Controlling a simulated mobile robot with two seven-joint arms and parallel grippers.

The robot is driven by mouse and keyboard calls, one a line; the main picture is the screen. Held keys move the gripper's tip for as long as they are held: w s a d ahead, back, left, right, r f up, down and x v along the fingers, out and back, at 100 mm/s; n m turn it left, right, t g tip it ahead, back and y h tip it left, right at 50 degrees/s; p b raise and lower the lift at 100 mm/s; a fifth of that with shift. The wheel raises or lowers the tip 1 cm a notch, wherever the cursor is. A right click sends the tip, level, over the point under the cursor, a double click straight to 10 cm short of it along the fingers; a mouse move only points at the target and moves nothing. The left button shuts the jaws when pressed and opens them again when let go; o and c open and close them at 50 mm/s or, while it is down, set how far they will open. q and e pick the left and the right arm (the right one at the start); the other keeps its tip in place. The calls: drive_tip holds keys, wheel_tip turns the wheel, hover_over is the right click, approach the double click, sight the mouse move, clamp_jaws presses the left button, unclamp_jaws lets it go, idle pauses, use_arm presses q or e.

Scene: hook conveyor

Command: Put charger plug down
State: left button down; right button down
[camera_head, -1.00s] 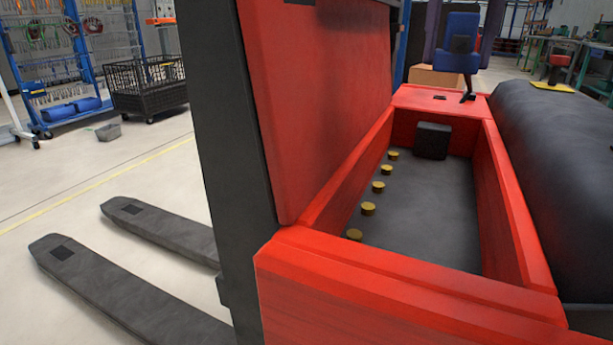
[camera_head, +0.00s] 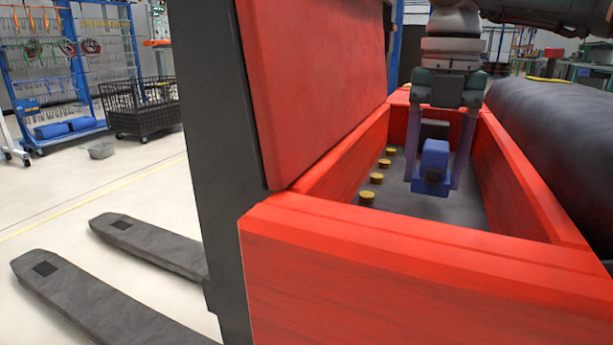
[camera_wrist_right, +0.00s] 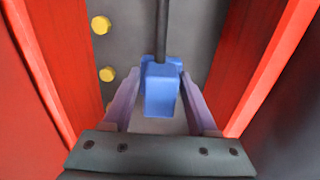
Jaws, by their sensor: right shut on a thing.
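The blue charger plug (camera_head: 433,165) is between the two purple fingers of my right gripper (camera_head: 432,186), which is shut on it. It hangs inside or just above the open red compartment (camera_head: 400,222); I cannot tell whether it touches the floor. The right wrist view also shows the plug (camera_wrist_right: 160,95) between the fingers (camera_wrist_right: 161,104), with a black cable (camera_wrist_right: 162,30) running from it. My left gripper is not in view.
Several yellow round studs (camera_head: 366,197) line the left side of the compartment's grey floor. A black block (camera_head: 434,129) stands at its far end. Red walls enclose it closely. A dark rounded cover (camera_head: 550,130) lies to the right, and black forks (camera_head: 150,245) reach out left.

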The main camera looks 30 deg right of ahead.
sight(429, 186)
drive_tip(key=shift+f, duration=0.95)
drive_tip(key=shift+f, duration=0.1)
drive_tip(key=shift+f, duration=0.5)
drive_tip(key=shift+c, duration=0.9)
unclamp_jaws()
drive_tip(key=shift+r, duration=0.1)
wheel_tip(429, 186, up, 13)
drive_tip(key=p, duration=0.4)
